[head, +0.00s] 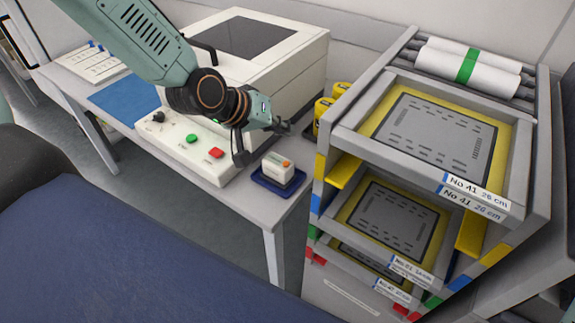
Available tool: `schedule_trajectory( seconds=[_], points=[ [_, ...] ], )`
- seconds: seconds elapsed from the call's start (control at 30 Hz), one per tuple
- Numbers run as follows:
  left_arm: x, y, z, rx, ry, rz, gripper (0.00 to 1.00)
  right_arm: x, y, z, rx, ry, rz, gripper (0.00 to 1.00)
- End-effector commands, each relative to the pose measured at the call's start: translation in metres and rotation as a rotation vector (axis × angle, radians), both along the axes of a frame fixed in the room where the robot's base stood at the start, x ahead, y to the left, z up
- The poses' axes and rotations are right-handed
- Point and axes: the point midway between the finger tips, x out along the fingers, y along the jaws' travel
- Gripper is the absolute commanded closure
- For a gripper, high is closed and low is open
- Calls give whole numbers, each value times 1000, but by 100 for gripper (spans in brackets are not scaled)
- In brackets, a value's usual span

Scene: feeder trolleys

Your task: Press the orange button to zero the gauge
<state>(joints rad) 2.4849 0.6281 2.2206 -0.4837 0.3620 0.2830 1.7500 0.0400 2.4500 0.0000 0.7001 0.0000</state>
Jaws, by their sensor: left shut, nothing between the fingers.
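The gauge is a small white box (274,171) with an orange button (286,163) on its top right. It sits in a dark blue tray (268,184) at the table's front right corner. My left gripper (284,128) comes in from the upper left and is shut and empty. In the picture its tip is just above and behind the gauge, apart from the button. My right gripper is not in view.
A white machine (290,75) has a front panel with a green button (191,138) and a red button (216,153). Yellow cylinders (323,108) stand behind the gauge. A grey trolley (345,141) with stacked framed trays is close on the right.

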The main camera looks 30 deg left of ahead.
Motion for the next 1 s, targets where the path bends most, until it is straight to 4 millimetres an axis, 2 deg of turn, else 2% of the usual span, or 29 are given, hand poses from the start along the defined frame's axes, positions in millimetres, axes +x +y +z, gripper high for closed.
schedule_trajectory(
  seconds=[0.03, 0.6, 1.0],
  points=[
    [0, 0, -9, 0, 1, -1, 100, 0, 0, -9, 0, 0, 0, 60],
    [2, -1, -66, 1, 1, -1, 100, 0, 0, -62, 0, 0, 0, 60],
    [2, -1, -71, 1, 0, -1, 100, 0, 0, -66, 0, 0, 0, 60]
  ],
)
